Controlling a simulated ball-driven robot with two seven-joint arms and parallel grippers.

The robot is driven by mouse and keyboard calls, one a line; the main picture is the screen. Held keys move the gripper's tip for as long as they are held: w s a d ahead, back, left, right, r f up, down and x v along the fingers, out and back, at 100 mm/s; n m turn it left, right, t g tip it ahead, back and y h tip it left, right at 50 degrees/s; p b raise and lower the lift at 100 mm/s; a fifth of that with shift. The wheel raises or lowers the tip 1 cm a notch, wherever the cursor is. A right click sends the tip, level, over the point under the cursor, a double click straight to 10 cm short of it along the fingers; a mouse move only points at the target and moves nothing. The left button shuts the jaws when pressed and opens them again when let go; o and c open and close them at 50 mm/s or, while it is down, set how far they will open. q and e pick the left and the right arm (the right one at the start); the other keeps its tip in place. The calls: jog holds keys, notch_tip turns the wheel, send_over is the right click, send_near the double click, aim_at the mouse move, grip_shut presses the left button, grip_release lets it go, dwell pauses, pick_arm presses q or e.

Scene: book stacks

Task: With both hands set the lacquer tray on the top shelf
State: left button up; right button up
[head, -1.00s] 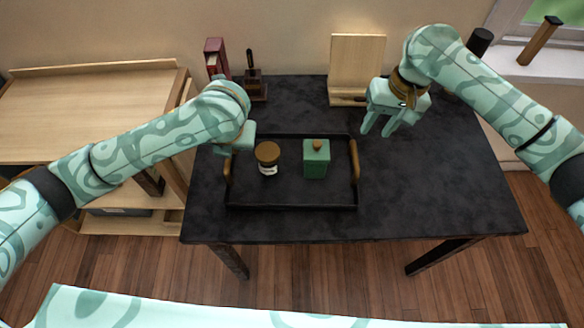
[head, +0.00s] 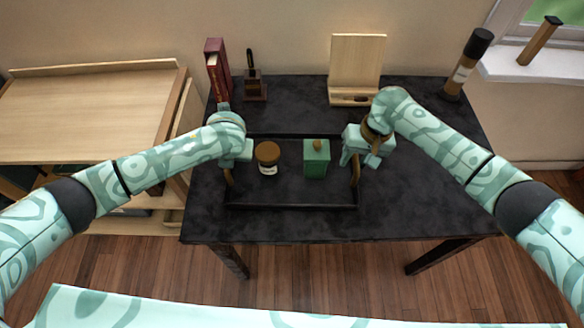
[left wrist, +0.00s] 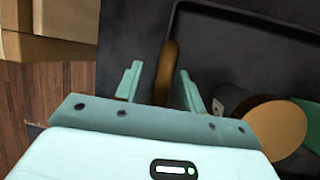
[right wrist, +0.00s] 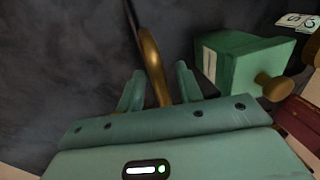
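The black lacquer tray (head: 290,206) lies on the dark table, with a brown handle at each end. A brown-lidded jar (head: 267,158) and a green canister with a knob (head: 316,158) stand in it. My left gripper (head: 230,165) is at the left handle; in the left wrist view its open fingers (left wrist: 158,88) stand either side of that handle (left wrist: 166,70), with gaps. My right gripper (head: 352,162) is at the right handle; in the right wrist view its open fingers (right wrist: 160,88) stand either side of that handle (right wrist: 153,62). Neither grips.
A wooden shelf unit (head: 90,110) with a broad flat top stands left of the table. Red books (head: 217,68), a dark stand (head: 253,85), a wooden stand (head: 356,65) and a dark-capped bottle (head: 467,65) are along the table's back. The table's right part (head: 440,205) is clear.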

pick_arm(q)
grip_shut()
pick_arm(e)
grip_shut()
pick_arm(q)
jog(key=shift+r, duration=0.2)
pick_arm(e)
jog(key=shift+r, duration=0.2)
